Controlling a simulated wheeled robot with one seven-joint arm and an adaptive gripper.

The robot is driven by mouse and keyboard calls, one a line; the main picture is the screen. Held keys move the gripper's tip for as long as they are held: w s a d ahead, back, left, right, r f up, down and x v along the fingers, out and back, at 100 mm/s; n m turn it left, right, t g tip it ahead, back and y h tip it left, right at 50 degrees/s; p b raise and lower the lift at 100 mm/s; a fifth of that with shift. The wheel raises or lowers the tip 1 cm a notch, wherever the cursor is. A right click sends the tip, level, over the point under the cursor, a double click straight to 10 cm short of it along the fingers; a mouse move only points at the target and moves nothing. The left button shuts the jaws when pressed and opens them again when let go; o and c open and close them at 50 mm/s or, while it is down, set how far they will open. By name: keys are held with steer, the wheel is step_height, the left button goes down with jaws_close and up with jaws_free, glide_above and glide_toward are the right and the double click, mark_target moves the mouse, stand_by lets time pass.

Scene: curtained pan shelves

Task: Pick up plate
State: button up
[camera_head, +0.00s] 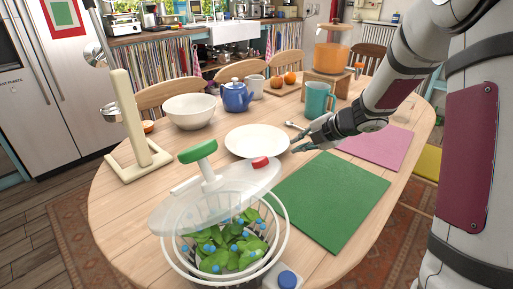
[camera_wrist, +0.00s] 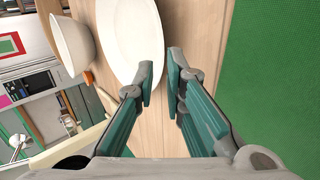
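The white plate (camera_head: 257,141) lies flat on the wooden table, between the white bowl and the green mat. My gripper (camera_head: 299,142) is just beside the plate's right edge in the head view, with its fingers pointing toward it. In the wrist view the plate (camera_wrist: 136,35) is ahead and to the left. My gripper (camera_wrist: 164,76) has a narrow gap between its fingertips there. The left fingertip overlaps the plate's rim in the picture, and the right one is over bare table. I cannot tell whether either touches the plate. Nothing is seen held.
A white bowl (camera_head: 190,110), blue teapot (camera_head: 236,96) and teal mug (camera_head: 319,99) stand behind the plate. A salad spinner (camera_head: 224,215) with its lid is in front. A green mat (camera_head: 332,200) and pink mat (camera_head: 377,146) lie flat at right.

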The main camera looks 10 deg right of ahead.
mark_target(279, 152)
steer(key=b+x, duration=0.1)
steer(key=x, duration=0.3)
steer(key=shift+w+a+f, duration=0.1)
steer(key=shift+a+f, duration=0.05)
steer(key=w+a+f+b, duration=0.2)
steer(key=f, duration=0.1)
steer(key=shift+a+f, duration=0.1)
steer(key=shift+a, duration=0.15)
steer(key=shift+w+a+f, duration=0.1)
steer(key=shift+w+f, duration=0.15)
steer(key=shift+w, duration=0.1)
steer(key=shift+c, duration=0.2)
jaws_close()
steer(key=shift+r, duration=0.1)
steer(key=shift+r, duration=0.1)
